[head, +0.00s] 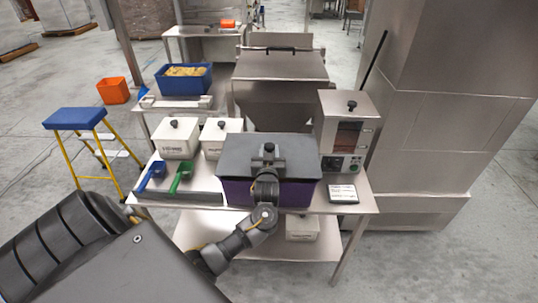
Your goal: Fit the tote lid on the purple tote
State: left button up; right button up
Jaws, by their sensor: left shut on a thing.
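The purple tote (238,193) stands on the steel table, at the front edge right of its middle. The dark grey tote lid (240,155) lies flat over the tote's mouth and hides its inside. Its edges look roughly in line with the tote's walls; I cannot tell whether it is fully seated or slightly raised. My left gripper (268,152) is at the middle of the lid, shut on it, with the arm reaching in from the lower left across the tote's front. My right gripper is not in view.
Left of the tote are a blue scoop (152,175), a green scoop (181,177) and two white lidded bins (175,140). A steel machine (345,135) and a small scale (343,194) stand to the right. A large hopper (280,75) is behind. A blue-topped stepladder (75,119) stands left.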

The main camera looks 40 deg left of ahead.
pick_arm(q)
jog(key=shift+f, duration=0.95)
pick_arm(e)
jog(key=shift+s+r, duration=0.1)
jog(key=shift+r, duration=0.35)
pick_arm(q)
jog(key=o, duration=1.1)
jog(key=shift+f, duration=0.15)
jog(key=shift+o, duration=0.2)
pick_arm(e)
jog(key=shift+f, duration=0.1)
pick_arm(q)
jog(key=shift+r, duration=0.25)
jog(key=b+v, duration=0.2)
jog(key=v, duration=1)
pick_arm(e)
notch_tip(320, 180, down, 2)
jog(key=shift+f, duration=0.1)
pick_arm(q)
jog(key=shift+f, duration=0.1)
